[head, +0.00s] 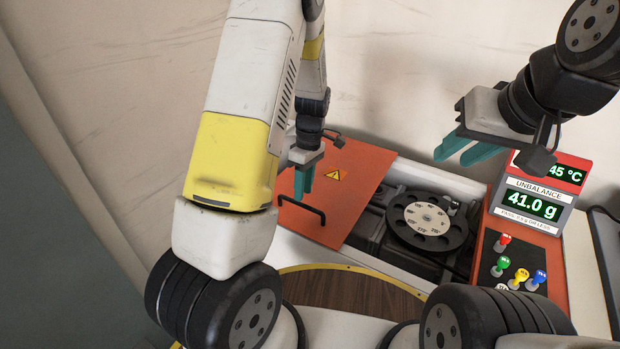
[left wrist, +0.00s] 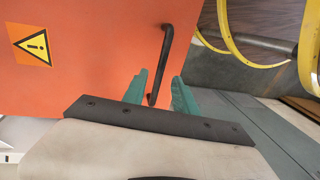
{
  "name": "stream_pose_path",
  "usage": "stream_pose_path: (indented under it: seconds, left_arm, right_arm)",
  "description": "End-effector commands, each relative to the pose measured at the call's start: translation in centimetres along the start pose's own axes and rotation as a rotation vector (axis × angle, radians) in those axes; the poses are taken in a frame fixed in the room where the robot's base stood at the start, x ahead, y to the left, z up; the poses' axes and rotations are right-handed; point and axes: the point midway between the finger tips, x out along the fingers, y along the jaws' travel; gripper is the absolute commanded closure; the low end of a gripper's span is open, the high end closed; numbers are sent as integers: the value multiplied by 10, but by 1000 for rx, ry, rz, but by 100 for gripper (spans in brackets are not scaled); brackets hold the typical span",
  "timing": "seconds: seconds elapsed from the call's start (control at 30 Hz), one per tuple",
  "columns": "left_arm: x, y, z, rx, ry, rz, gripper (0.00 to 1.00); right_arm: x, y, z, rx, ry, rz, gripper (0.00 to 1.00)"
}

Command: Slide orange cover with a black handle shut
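The orange cover (head: 357,174) with a warning triangle lies over the left part of the machine's top. The compartment with a black rotor (head: 428,222) is exposed to its right. The black handle (head: 318,213) is a thin bar on the cover's near left part. It also shows in the left wrist view (left wrist: 164,65). My left gripper (head: 304,182) is over the cover at the handle. In the left wrist view its teal fingers (left wrist: 160,95) are apart, with the handle's near end between them and gaps visible. My right gripper (head: 468,148) is open and empty, above the machine's back right.
A control panel (head: 527,250) with displays and several coloured knobs stands right of the compartment. A yellow-rimmed round wooden surface (head: 345,289) is in front of the machine. A pale wall (head: 400,60) rises behind.

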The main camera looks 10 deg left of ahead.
Motion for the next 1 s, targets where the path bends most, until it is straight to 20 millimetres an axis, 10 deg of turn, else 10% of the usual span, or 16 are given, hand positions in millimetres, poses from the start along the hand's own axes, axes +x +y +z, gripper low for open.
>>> stream_pose_path:
  seconds: [0.57, 0.73, 1.0]
  left_arm:
    - [33, 0, 0, 1, -1, 1, 66]
    - [33, 0, 0, 1, -1, 1, 99]
    - [33, 0, 0, 1, -1, 2, 100]
  right_arm:
    - [0, 0, 0, 0, 0, 0, 69]
    - [0, 0, 0, 0, 0, 0, 69]
    - [0, 0, 0, 0, 0, 0, 69]
